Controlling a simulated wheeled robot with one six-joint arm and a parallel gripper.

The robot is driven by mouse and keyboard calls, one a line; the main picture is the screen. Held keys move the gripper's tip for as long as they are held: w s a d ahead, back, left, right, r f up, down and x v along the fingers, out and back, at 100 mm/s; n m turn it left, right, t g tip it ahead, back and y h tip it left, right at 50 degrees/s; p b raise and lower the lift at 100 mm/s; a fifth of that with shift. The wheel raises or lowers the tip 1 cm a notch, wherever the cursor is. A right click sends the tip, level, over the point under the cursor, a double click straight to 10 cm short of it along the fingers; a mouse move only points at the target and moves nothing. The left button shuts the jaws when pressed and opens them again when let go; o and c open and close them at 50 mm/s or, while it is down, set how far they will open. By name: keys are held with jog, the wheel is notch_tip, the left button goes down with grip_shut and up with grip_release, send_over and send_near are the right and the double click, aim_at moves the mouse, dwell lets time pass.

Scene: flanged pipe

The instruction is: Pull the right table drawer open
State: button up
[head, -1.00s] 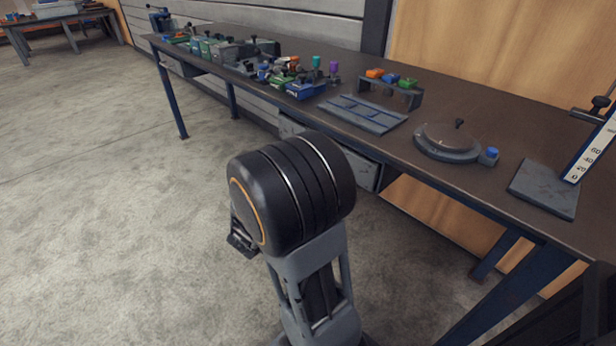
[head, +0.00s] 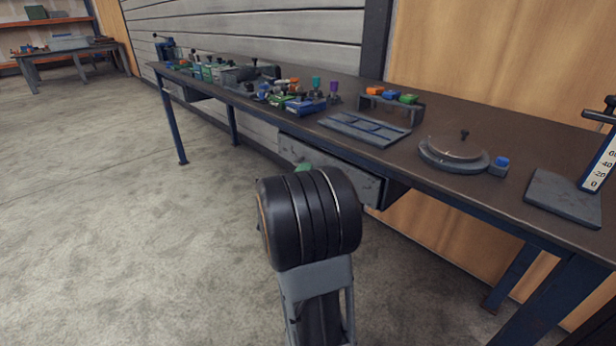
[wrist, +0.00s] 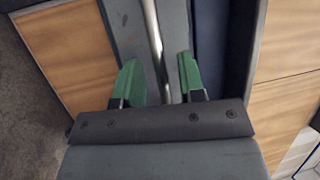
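The right table drawer (head: 345,178) has a grey front and hangs under the tabletop, behind my arm in the head view. Its front (wrist: 177,25) fills the upper middle of the wrist view, with a bright metal bar handle (wrist: 153,35) running along it. My gripper (wrist: 158,75) is open. Its two green fingers lie on either side of the handle, with a visible gap to each. In the head view my arm hides the handle and most of the gripper.
The long dark table (head: 470,200) carries a round plate device (head: 455,152), a flat grey tray (head: 365,130) and several coloured parts. Another drawer (head: 195,93) is under its far left end. Blue table legs (head: 555,297) stand at right. The floor at left is clear.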

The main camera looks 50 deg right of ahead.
jog(key=shift+x, duration=0.8)
jog(key=shift+c, duration=0.3)
grip_shut()
